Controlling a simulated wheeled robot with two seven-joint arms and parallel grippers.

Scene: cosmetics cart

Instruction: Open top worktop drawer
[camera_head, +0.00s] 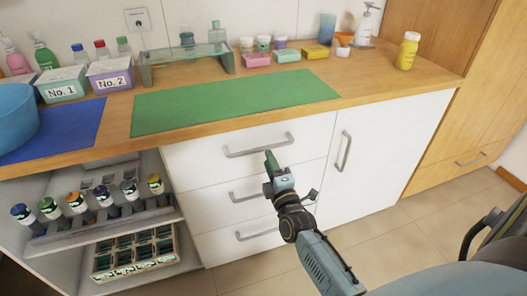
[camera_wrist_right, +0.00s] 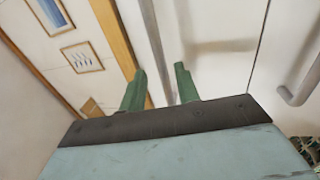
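The top worktop drawer (camera_head: 205,160) is a white front just under the wooden worktop and looks shut. Its grey bar handle (camera_head: 242,150) runs across the front. My right gripper (camera_head: 269,160) is at the right part of this handle, with its green fingers pointing at the drawer. In the right wrist view my right gripper (camera_wrist_right: 159,85) has its two fingers apart, and the grey handle bar (camera_wrist_right: 155,40) shows between them. I cannot tell if either finger touches the bar. My left gripper is not in view.
Lower drawers have handles (camera_head: 255,232) below. A white cupboard door (camera_head: 375,155) is to the right. An open shelf with bottles (camera_head: 103,196) is to the left. A green mat (camera_head: 235,103) and cosmetics lie on the worktop (camera_head: 380,83). A dark chair (camera_head: 485,235) stands at the right.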

